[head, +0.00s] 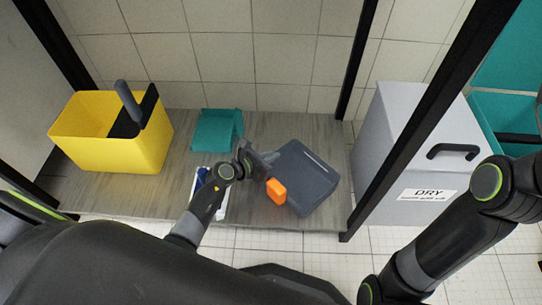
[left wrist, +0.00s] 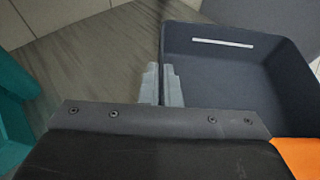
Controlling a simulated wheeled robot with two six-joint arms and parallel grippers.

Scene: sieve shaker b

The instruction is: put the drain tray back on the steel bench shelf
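The drain tray (head: 305,175), a dark grey shallow open tray, is at the right part of the grey wood-grain bench shelf (head: 258,225) in the head view. It lies turned at an angle; I cannot tell whether it rests on the shelf or is held just above it. My left gripper (head: 272,158) is at the tray's left wall. In the left wrist view its two fingers (left wrist: 161,85) are close together with the wall of the tray (left wrist: 240,70) between them. My right arm shows at the right, but its gripper is out of frame.
An orange block (head: 276,191) is at the tray's near left side. A teal holder (head: 217,130) stands at the back, with a blue and white item (head: 203,180) in front. A yellow bin (head: 110,132) is left. A grey box labelled DRY (head: 400,150) stands right, beyond a dark post.

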